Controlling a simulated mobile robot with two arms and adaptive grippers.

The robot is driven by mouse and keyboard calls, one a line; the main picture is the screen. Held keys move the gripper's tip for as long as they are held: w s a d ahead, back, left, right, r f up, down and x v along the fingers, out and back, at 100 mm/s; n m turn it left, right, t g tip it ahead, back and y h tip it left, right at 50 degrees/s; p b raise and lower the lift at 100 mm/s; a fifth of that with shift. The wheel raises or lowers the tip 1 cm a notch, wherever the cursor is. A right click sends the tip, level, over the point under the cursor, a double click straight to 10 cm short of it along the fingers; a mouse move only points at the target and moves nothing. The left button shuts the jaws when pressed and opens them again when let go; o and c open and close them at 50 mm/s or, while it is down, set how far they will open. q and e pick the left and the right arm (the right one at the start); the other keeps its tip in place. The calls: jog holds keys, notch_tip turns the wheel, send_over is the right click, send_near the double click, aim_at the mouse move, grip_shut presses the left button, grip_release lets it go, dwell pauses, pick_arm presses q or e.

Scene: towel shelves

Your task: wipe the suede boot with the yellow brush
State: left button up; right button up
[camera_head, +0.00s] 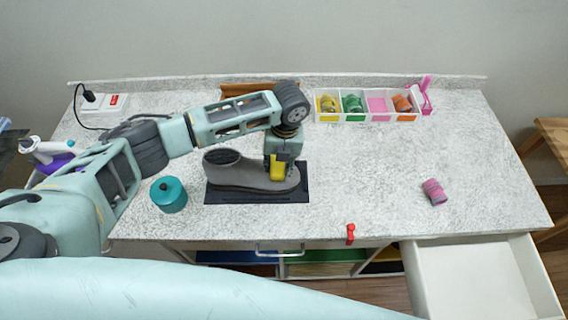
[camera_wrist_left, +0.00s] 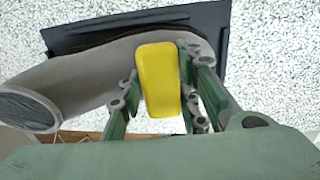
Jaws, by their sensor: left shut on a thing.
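The grey suede boot (camera_head: 240,172) lies on a black mat (camera_head: 226,197) in the middle of the counter, its opening to the left. My left gripper (camera_head: 278,160) is over the boot's toe end, shut on the yellow brush (camera_head: 279,170). In the left wrist view the brush (camera_wrist_left: 158,80) sits between the fingers, and the boot (camera_wrist_left: 80,75) passes behind it. The brush overlaps the boot in both views; whether they touch I cannot tell, as its underside is hidden. My right gripper is not in view.
A teal jar (camera_head: 169,196) stands left of the mat. A white divided tray (camera_head: 368,118) with colored rolls is at the back right. A pink roll (camera_head: 434,192) lies at right. An open white drawer (camera_head: 475,285) juts out front right. The counter right of the mat is mostly clear.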

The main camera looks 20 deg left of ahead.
pick_arm(q)
jog(key=shift+s+a+f, duration=0.25)
jog(key=shift+a+f, duration=0.1)
jog(key=shift+a, duration=0.3)
jog(key=shift+w+d+r, duration=0.1)
jog(key=shift+d+r, duration=0.05)
jog(key=shift+r, duration=1.2)
jog(key=shift+w+d+r, duration=0.1)
jog(key=shift+r, duration=1.25)
jog(key=shift+w+d+r, duration=0.1)
jog(key=shift+d+r, duration=0.2)
jog(key=shift+r, duration=0.1)
jog(key=shift+a, duration=0.1)
jog(key=shift+r, duration=0.1)
jog(key=shift+d+r, duration=0.15)
jog(key=shift+r, duration=0.6)
jog(key=shift+d+r, duration=0.15)
jog(key=shift+r, duration=0.55)
jog(key=shift+f, duration=0.1)
